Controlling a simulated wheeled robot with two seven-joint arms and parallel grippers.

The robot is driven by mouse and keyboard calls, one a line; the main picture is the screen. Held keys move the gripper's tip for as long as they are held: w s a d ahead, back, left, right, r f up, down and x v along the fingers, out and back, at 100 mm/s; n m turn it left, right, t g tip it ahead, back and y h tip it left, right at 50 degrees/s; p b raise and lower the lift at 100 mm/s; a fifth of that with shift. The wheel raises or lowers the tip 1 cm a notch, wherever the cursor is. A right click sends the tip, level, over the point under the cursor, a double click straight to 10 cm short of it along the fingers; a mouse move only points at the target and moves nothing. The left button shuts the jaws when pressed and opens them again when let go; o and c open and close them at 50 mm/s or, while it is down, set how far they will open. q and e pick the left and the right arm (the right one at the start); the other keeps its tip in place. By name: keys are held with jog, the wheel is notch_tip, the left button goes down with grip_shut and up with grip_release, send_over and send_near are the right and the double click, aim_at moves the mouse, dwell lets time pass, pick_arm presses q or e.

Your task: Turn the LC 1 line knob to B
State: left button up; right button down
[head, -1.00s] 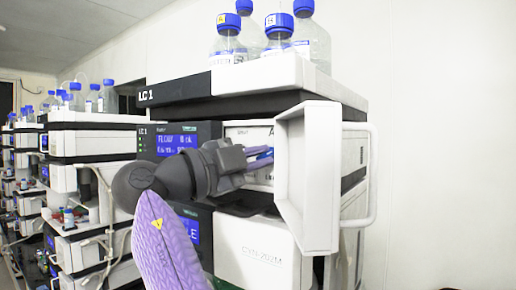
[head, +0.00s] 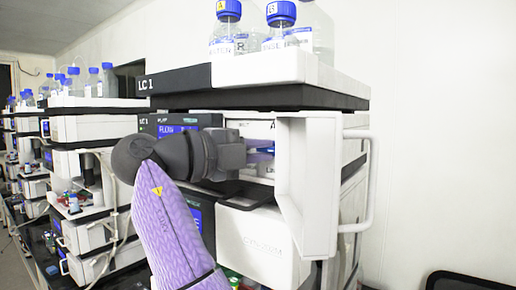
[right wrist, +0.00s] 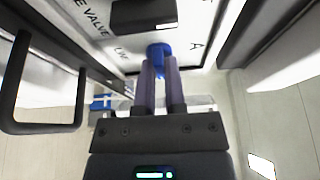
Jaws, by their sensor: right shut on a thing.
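The LC 1 stack (head: 160,83) stands in the middle of the head view, with its door swung open to the right. The blue line knob (right wrist: 159,52) is on the white valve panel in the right wrist view, near a printed "A" and the word "VALVE". My right gripper (head: 264,156) reaches into the open bay from the left. In the wrist view its two purple fingers (right wrist: 160,78) are shut on the knob, covering its lower part. The knob's exact pointing is hard to tell. My left gripper is not in view.
The open white door (head: 306,185) stands close to the right of my right gripper. A dark handle (right wrist: 38,80) juts out at left in the wrist view. Blue-capped bottles (head: 281,25) stand on top. More stacks (head: 90,130) line the left.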

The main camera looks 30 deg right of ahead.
jog(key=c, duration=0.7)
grip_release()
jog(key=a, duration=1)
jog(key=shift+p, duration=0.4)
